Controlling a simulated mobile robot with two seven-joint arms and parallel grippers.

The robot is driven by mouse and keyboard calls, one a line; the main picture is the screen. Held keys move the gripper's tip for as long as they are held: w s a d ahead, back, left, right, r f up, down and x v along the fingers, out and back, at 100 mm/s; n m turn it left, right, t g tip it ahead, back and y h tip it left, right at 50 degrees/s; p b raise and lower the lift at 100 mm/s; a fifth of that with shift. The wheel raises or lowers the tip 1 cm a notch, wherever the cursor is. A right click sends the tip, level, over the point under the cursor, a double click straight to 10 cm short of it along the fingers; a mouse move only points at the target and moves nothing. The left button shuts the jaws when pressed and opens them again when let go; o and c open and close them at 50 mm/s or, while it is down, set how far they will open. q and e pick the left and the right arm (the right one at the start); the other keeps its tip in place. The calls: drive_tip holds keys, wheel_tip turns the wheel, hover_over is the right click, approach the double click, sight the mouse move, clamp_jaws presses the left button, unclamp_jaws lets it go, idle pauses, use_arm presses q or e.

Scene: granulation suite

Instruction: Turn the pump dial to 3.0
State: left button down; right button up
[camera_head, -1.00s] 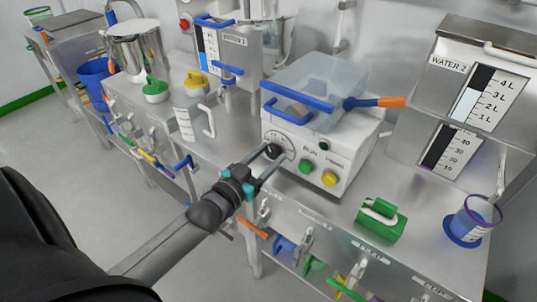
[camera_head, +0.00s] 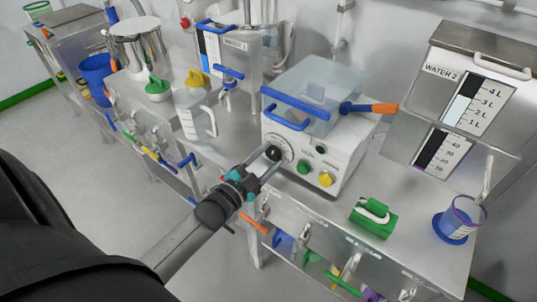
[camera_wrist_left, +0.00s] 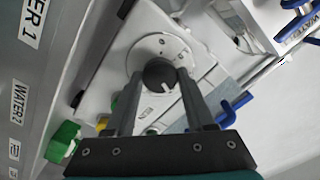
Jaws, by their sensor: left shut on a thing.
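The pump (camera_head: 316,150) is a white box with a clear lid and a blue handle, standing on the steel bench. Its dark round dial (camera_wrist_left: 160,75) sits on a pale scale plate (camera_wrist_left: 140,50) on the front face. A white mark shows on the dial in the left wrist view; the scale numbers are too small to read. My left gripper (camera_head: 272,156) reaches the dial from the front, and in the left wrist view its two fingers (camera_wrist_left: 158,88) are closed on either side of the dial. My right gripper is not in view.
A green button (camera_head: 304,167) and a yellow button (camera_head: 326,179) sit right of the dial. A blue-and-orange lever (camera_head: 370,108) sticks out at the pump's right.

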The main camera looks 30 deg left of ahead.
use_arm(q)
drive_tip(key=shift+m, duration=0.6)
drive_tip(key=shift+c, duration=1.3)
unclamp_jaws()
drive_tip(key=shift+s, duration=0.15)
drive_tip(key=s+a+p, duration=0.1)
drive_tip(key=s, duration=1.4)
drive_tip(key=shift+p, duration=0.4)
drive_tip(key=shift+a+f, duration=0.1)
